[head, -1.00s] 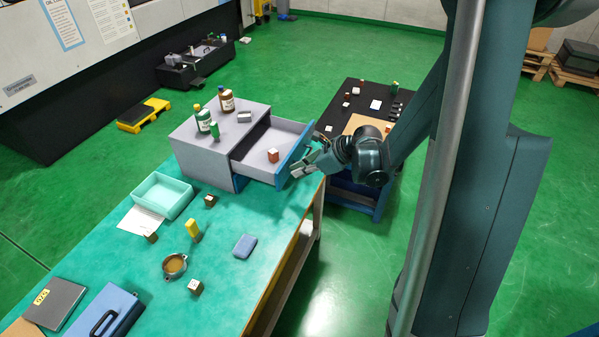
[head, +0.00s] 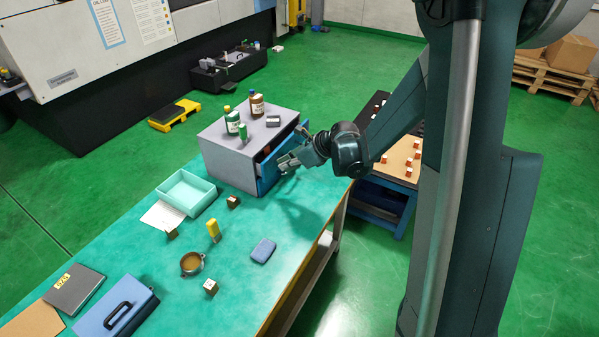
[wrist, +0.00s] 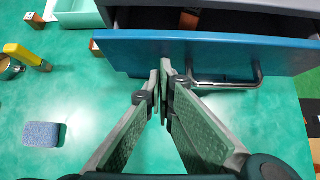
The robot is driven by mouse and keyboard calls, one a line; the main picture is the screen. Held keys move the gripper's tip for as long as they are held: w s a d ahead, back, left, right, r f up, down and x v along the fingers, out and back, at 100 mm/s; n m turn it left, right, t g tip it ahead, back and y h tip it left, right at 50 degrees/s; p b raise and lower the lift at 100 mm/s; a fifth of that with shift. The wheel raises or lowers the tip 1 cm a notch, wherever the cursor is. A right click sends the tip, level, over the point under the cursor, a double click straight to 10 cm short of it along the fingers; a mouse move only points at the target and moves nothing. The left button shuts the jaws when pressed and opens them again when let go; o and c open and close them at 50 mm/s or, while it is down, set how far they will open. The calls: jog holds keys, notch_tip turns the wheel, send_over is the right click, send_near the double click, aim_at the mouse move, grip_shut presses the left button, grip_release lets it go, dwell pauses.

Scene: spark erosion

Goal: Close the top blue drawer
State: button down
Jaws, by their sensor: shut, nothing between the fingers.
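The grey cabinet (head: 226,158) stands on the green table. My gripper (head: 286,165) is shut and empty, at the outer face of the drawer front. In the wrist view its fingertips (wrist: 160,72) are together close to the front, left of the handle; contact is hard to tell.
Bottles (head: 257,105) and small items stand on the cabinet top. A teal tray (head: 187,193), a yellow object (head: 213,230), a cup (head: 191,263), a blue sponge-like block (head: 263,250) and several small blocks lie on the table. A dark cart (head: 385,195) stands to the right.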

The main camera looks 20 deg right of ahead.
jog(key=shift+w+a, duration=1.05)
jog(key=shift+w, duration=0.05)
jog(key=shift+w+a+r, duration=0.1)
jog(key=shift+w, duration=0.05)
jog(key=shift+w+a, duration=0.1)
jog(key=shift+a, duration=0.05)
jog(key=shift+s+d, duration=0.4)
jog(key=p, duration=0.1)
send_near(276, 162)
jog(key=s+d, duration=0.3)
jog(key=shift+s+d+r, duration=0.15)
jog(key=shift+d, duration=0.2)
